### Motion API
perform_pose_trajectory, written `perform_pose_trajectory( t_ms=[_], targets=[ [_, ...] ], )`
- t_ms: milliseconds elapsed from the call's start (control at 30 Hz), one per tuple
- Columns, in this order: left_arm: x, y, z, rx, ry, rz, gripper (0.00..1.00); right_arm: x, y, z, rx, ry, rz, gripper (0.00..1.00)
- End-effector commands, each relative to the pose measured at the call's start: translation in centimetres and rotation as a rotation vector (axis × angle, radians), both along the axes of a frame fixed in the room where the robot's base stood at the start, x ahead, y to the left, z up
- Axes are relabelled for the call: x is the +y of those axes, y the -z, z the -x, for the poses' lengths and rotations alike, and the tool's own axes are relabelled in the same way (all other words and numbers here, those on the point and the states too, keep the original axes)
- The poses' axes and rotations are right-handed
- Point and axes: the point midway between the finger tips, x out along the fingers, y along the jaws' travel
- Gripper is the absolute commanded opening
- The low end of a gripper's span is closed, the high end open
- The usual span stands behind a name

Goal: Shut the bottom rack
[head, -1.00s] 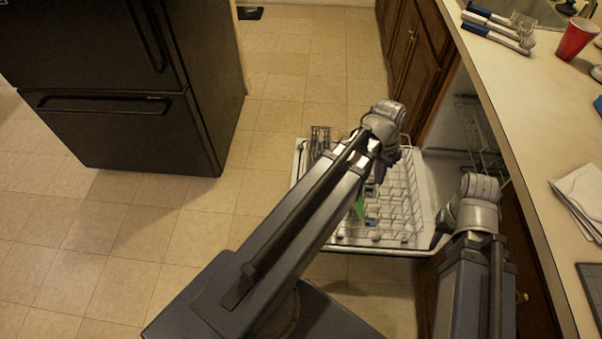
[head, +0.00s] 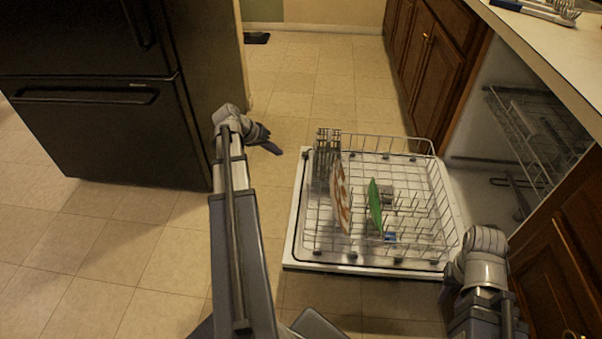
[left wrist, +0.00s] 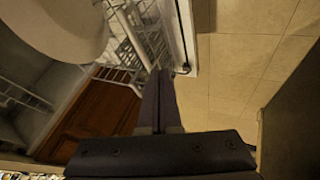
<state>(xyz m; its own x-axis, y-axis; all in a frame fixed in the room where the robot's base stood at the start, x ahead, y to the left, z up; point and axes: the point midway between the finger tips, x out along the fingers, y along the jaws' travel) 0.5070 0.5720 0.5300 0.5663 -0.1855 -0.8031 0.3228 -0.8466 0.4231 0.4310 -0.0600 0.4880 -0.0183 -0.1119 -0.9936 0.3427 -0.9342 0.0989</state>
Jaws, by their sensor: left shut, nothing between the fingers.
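The bottom rack (head: 405,215) is a grey wire rack pulled out over the open dishwasher door (head: 350,268). It holds a white plate with a red pattern (head: 341,195), a green plate (head: 375,206) and a cutlery basket (head: 328,150) at its left end. My left gripper (head: 275,146) is shut and empty, beyond the door's left edge and apart from the rack. In the left wrist view its fingers (left wrist: 160,85) lie together, with rack wires beyond them. My right gripper (head: 447,290) hangs near the door's front right corner; its fingertips are not clear.
The upper rack (head: 540,125) sits inside the dishwasher cavity at the right. A black fridge (head: 100,110) stands at the left, with tiled floor (head: 130,245) between. Wooden cabinets (head: 430,65) and the counter (head: 560,45) border the right side.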

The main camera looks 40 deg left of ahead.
Motion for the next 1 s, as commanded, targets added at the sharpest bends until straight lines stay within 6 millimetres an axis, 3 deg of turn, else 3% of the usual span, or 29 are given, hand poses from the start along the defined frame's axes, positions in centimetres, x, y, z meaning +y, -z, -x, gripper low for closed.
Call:
perform_pose_trajectory(
  t_ms=[100, 367, 900, 1000],
  targets=[
    [0.8, 0.3, 0.3, -0.010, -0.012, 0.000, 0.00, 0.0, 0.4, 0.0, 0.000, 0.000, 0.000, 0.36],
    [0.6, 1.5, -0.3, -0.009, -0.009, -0.001, 0.00, 0.0, 1.6, 0.0, 0.000, 0.001, 0.000, 0.36],
    [-1.1, 8.8, -5.5, -0.008, -0.008, 0.000, 0.00, 0.0, 8.9, 0.0, -0.003, 0.017, 0.000, 0.36],
    [-2.4, 8.2, -6.2, -0.009, -0.008, -0.001, 0.00, 0.0, 8.3, 0.0, -0.003, 0.017, 0.000, 0.36]
  ],
)
